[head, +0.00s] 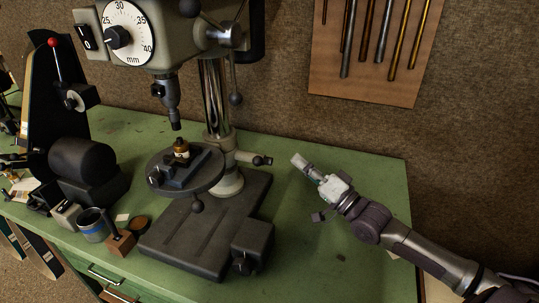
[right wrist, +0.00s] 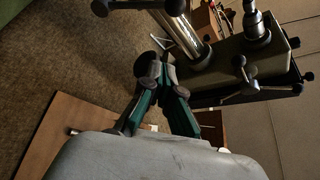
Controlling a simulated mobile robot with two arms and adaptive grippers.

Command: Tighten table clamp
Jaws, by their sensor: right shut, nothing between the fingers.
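The drill press has a round dark table (head: 212,178) on a chrome column (head: 213,95). What looks like the table clamp (head: 258,160) is a pale arm with a dark end, sticking out to the right of the column at table height. My right gripper (head: 304,165) is a little right of it, apart from it, shut and empty, above the green bench. In the right wrist view its dark fingertips (right wrist: 160,70) are together, with the chrome column (right wrist: 186,25) beyond them. A dark knob (right wrist: 101,8) at the top there may be the clamp's end. My left gripper is out of view.
A vise with a small brass part (head: 181,148) sits on the round table, under the drill chuck (head: 172,100). The heavy base (head: 205,235) stands on the green bench (head: 310,255). Rods hang on a wall board (head: 365,85). The bench right of the base is mostly clear.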

